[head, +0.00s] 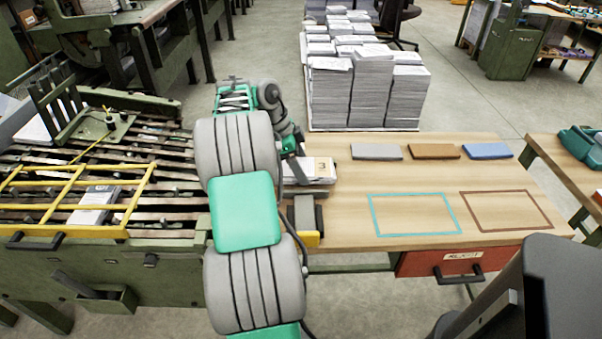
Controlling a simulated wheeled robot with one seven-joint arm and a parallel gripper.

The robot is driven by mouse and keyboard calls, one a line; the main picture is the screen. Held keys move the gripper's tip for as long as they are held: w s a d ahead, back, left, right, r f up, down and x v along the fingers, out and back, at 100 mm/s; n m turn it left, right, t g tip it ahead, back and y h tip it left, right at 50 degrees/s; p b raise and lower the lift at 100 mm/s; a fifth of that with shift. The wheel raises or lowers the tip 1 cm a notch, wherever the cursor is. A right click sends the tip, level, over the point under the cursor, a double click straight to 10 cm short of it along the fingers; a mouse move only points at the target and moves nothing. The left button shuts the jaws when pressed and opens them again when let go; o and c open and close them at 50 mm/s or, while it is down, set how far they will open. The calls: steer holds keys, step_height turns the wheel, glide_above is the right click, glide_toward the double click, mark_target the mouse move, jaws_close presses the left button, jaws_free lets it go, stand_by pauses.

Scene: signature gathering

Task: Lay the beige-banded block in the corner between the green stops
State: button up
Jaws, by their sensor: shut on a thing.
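A white paper block with a beige band marked 3 (320,168) shows just right of my forearm, at the left end of the wooden table. My gripper (296,170) points down at its left end and appears shut on it; the fingertips are mostly hidden by my own arm. Pale paper layers (322,182) show directly below the block; I cannot tell whether it touches them. I cannot make out the green stops or their corner clearly; my arm covers part of that area.
The wooden table (400,185) has grey (376,151), brown (433,151) and blue (487,150) blocks along its back. A teal outline (414,232) and a brown outline (506,227) are empty. A yellow frame (70,200) crosses the slatted machine at left. Tall paper stacks (345,92) stand behind.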

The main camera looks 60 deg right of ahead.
step_height(320, 180, down, 2)
steer(key=shift+f, duration=0.1)
steer(key=shift+f, duration=0.15)
steer(key=o, duration=1.5)
steer(key=shift+a, duration=0.1)
steer(key=shift+o, duration=0.2)
